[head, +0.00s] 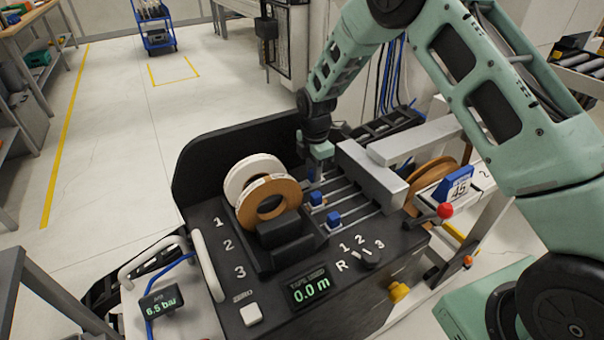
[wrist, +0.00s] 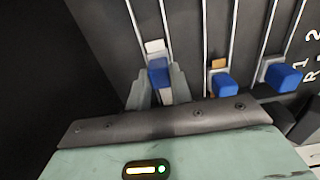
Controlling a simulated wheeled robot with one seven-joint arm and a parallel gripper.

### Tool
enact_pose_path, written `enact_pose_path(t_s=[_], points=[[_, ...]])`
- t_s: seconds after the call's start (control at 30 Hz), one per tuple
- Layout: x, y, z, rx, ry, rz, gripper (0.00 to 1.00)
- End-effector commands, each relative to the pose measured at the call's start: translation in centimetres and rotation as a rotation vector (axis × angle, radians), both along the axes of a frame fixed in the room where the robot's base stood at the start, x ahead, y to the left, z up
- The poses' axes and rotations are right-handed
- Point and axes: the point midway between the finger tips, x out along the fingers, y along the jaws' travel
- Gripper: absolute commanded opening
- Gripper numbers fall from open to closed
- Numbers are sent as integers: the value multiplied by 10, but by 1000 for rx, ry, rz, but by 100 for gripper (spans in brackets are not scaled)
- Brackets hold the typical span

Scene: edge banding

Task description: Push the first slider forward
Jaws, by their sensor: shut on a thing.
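The first slider is the leftmost blue knob (wrist: 159,72) in the wrist view, on a rail with a white piece just beyond it. My gripper (wrist: 158,86) has its two fingers closed on either side of this knob. In the head view, my gripper (head: 318,162) points down at the far rail of the black machine and partly hides the knob. The second blue slider (head: 317,198) and third blue slider (head: 334,219) stand on the neighbouring rails, apart from my gripper; they also show in the wrist view as the second (wrist: 222,85) and third (wrist: 284,77).
A white tape roll (head: 237,178) and a brown tape roll (head: 287,190) stand left of the rails. A grey metal block (head: 372,175) borders the rails on the right. A display (head: 311,288) reads 0.0 m. A red knob (head: 445,210) sits at the right.

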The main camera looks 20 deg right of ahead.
Motion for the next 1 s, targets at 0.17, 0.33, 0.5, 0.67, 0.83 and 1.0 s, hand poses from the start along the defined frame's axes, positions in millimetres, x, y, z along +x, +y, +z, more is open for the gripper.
enact_pose_path(t_s=[0.17, 0.33, 0.5, 0.67, 0.83, 1.0], points=[[8, -40, 0, 1, -2, -6, 0], [11, -52, 0, -1, -2, -1, 0], [11, -53, 0, -1, -3, -1, 0], [11, -54, 1, -2, -4, -3, 41], [11, -52, 0, -2, -2, -2, 44], [11, -52, 2, -1, -2, -2, 44]])
